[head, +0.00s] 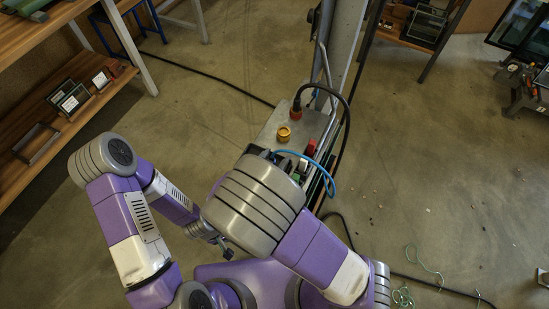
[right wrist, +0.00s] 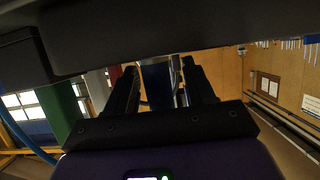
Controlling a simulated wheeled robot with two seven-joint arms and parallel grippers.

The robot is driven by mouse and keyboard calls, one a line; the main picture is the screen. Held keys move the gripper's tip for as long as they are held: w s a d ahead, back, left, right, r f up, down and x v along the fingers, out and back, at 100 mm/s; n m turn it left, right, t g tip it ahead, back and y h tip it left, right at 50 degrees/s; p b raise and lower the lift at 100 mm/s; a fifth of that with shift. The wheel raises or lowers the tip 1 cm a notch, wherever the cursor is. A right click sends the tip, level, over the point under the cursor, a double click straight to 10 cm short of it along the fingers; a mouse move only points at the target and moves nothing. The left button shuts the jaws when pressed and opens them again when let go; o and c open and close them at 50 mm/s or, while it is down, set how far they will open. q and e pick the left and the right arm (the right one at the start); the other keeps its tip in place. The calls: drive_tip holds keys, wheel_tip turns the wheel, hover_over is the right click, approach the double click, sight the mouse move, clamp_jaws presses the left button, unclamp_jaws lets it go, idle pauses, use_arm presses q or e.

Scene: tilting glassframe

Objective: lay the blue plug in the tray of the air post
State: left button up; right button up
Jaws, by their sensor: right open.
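The air post (head: 343,50) stands at the top centre of the head view. Its grey metal plate (head: 268,128) carries a yellow round knob (head: 284,133). A blue hose (head: 322,166) arcs beside my right arm; part of it also shows at the left of the right wrist view (right wrist: 22,138). My right gripper (right wrist: 160,75) is open; in the head view my arm mostly hides it. A dark blue shape (right wrist: 158,86) shows between its fingers; I cannot tell whether it is the plug or background. My left gripper (head: 226,248) is small and partly hidden, apart from the post.
A wooden shelf (head: 75,105) with frames stands at left. Green cord (head: 425,265) and black cable lie on the floor at right.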

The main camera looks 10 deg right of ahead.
drive_tip(key=shift+r, duration=0.2)
drive_tip(key=p+v, duration=0.4)
drive_tip(key=v, duration=0.8)
drive_tip(key=shift+p, duration=0.35)
